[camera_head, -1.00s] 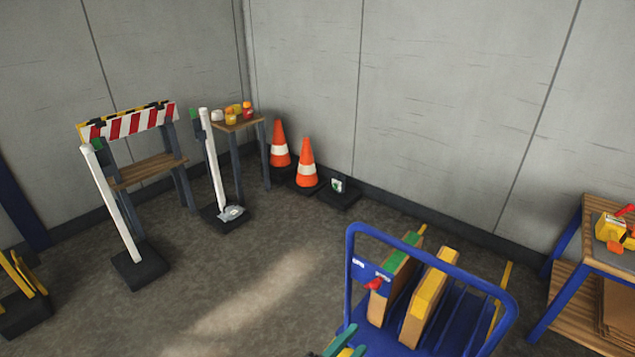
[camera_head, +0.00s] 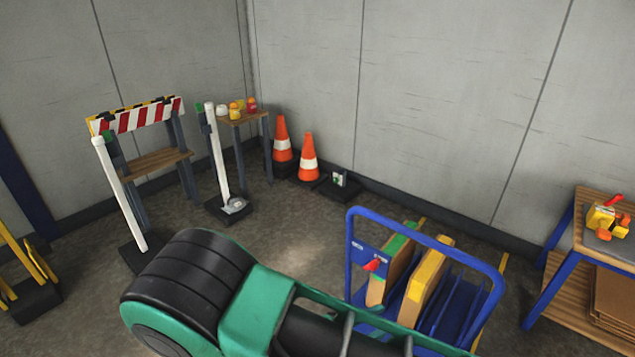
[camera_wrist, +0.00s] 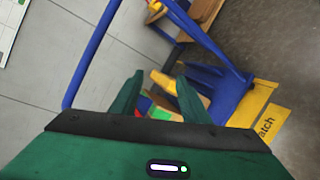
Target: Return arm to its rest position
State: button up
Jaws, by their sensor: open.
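My gripper shows in the wrist view (camera_wrist: 158,95), its two green fingers apart and nothing between them. Beyond the fingers is the blue cart (camera_wrist: 228,95) with panels in it, one with a green patch and one with a yellow edge. In the head view my green and black arm crosses the lower middle, in front of the blue cart (camera_head: 352,262). The gripper itself is out of the head view. The arm hides the lower left part of the cart and some floor.
Two white posts (camera_head: 118,195) (camera_head: 217,150) on black bases stand at the left by a striped barrier (camera_head: 137,117). Orange cones (camera_head: 309,160) stand by the wall. A wooden workbench (camera_head: 575,290) with tools is at the right. Floor between posts and cart is clear.

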jog(key=s+d+r+m+g+y, duration=0.1)
jog(key=d+r+m+g+y, duration=0.2)
jog(key=d+r+m+g, duration=0.55)
jog(key=s+d+r+m+g+y, duration=0.1)
jog(key=d+r+m+g+y, duration=0.2)
jog(key=d+r, duration=0.55)
jog(key=s+d+r+m+t+y, duration=0.1)
jog(key=s+d+r+m+y, duration=0.2)
jog(key=s, duration=0.4)
jog(key=s+d+r+m+t+y, duration=0.2)
jog(key=s+d+r+m+y, duration=0.1)
jog(key=s+d, duration=0.4)
notch_tip(320, 180, up, 2)
jog(key=shift+s+d+r+m+y, duration=0.25)
jog(key=shift+d+m+y, duration=0.1)
jog(key=shift+y, duration=0.25)
